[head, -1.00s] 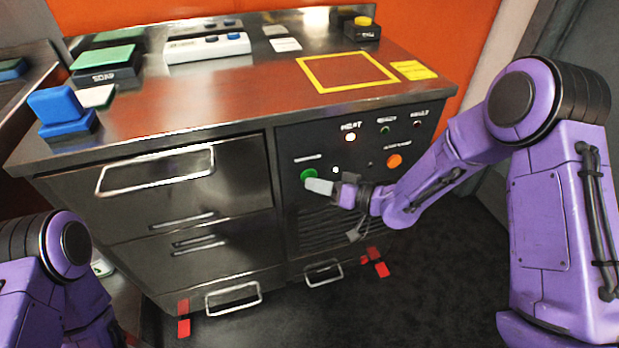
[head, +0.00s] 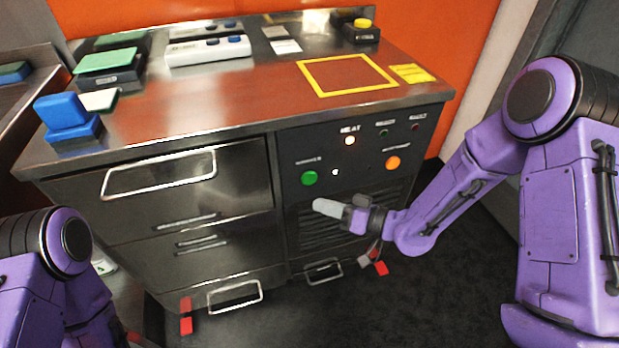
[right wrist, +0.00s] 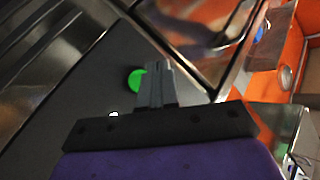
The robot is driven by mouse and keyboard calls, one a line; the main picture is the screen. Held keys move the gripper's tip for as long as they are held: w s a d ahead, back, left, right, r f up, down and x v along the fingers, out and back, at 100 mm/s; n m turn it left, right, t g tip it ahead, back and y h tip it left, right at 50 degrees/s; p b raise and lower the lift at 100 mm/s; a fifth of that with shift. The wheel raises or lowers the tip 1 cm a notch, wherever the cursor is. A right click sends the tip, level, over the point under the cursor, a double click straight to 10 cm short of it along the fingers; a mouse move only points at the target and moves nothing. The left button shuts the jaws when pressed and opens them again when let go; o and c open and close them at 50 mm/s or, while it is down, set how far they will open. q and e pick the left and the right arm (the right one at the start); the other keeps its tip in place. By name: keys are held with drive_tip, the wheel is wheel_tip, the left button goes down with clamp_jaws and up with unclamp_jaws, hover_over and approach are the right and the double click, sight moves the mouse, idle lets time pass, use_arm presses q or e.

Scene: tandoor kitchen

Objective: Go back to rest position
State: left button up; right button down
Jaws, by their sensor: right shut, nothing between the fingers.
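My right gripper (head: 330,208) is shut and empty in front of the black control panel, just below and to the right of the green button (head: 309,178). In the right wrist view my right gripper (right wrist: 157,72) has its fingers together, with the green button (right wrist: 136,80) partly hidden beside them. An orange button (head: 392,163) is higher on the panel, and a white HEAT lamp (head: 350,140) is lit. Only the purple upper part of my left arm shows at the left edge; my left gripper is out of view.
The steel counter (head: 230,115) carries a blue block (head: 62,112), green-topped blocks (head: 108,65), a white button box (head: 208,50) and a yellow-outlined square (head: 347,75). Drawer handles (head: 160,172) stick out at the front. Dark floor lies clear to the right of the cabinet.

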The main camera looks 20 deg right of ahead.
drive_tip(key=shift+s, duration=0.3)
drive_tip(key=s+d+f+m+g+h+p, duration=0.1)
drive_tip(key=s+d+f+m+h+p, duration=0.5)
drive_tip(key=d+f+h, duration=0.4)
drive_tip(key=s+d+m+g+h+p, duration=0.1)
drive_tip(key=s+d+g+h+p, duration=0.1)
drive_tip(key=s, duration=0.7)
drive_tip(key=s+d+f+m+g+h+p, duration=0.1)
drive_tip(key=s+d+m+g+h+p, duration=0.1)
drive_tip(key=s, duration=0.8)
drive_tip(key=g+h+p, duration=0.1)
drive_tip(key=g, duration=0.1)
drive_tip(key=shift+d+f+g+p, duration=0.2)
drive_tip(key=shift+f+g+p, duration=0.1)
drive_tip(key=shift+g, duration=0.1)
